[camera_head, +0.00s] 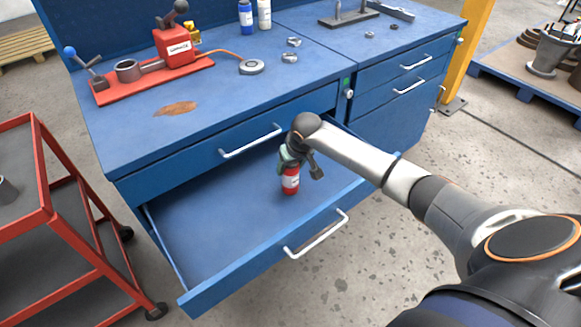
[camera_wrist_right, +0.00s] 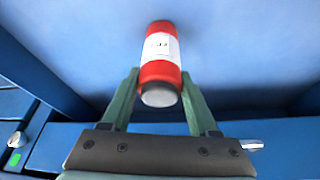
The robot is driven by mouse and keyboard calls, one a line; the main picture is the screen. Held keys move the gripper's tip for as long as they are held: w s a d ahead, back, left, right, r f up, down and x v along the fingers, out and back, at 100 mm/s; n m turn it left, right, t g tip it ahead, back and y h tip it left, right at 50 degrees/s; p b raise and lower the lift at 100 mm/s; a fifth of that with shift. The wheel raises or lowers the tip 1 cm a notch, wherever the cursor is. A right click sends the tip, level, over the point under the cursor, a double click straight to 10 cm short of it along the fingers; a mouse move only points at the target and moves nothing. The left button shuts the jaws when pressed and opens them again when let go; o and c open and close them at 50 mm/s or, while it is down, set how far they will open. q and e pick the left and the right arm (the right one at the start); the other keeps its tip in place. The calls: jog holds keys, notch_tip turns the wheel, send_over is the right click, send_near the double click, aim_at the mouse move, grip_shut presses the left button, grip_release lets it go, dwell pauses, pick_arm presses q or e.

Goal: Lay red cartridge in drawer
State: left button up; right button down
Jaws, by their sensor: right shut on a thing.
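The red cartridge (camera_head: 290,180), with a white label, is upright or nearly so in the head view, inside or just above the open drawer (camera_head: 215,235). My right gripper (camera_head: 289,160) comes down from above and is shut on its upper part. My left gripper is not in view.
The blue workbench (camera_head: 225,105) stands behind the drawer, with a red valve fixture (camera_head: 175,55) and small metal parts on top. A blue bottle (camera_head: 246,18) and a white bottle (camera_head: 264,14) stand at the back. A red cart (camera_head: 60,215) is at left. The drawer floor around the cartridge is clear.

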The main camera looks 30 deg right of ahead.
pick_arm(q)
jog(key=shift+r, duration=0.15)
pick_arm(e)
jog(key=shift+f, duration=0.1)
jog(key=c, duration=0.6)
grip_release()
jog(key=o, duration=0.5)
jog(key=shift+c, duration=0.2)
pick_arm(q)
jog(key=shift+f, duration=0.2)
pick_arm(e)
jog(key=shift+r, duration=0.35)
pick_arm(q)
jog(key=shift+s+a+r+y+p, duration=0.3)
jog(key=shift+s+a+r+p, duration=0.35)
jog(key=shift+p, duration=0.6)
pick_arm(e)
jog(key=v, duration=1.1)
jog(key=shift+s+r, duration=0.2)
jog(key=shift+r, duration=0.05)
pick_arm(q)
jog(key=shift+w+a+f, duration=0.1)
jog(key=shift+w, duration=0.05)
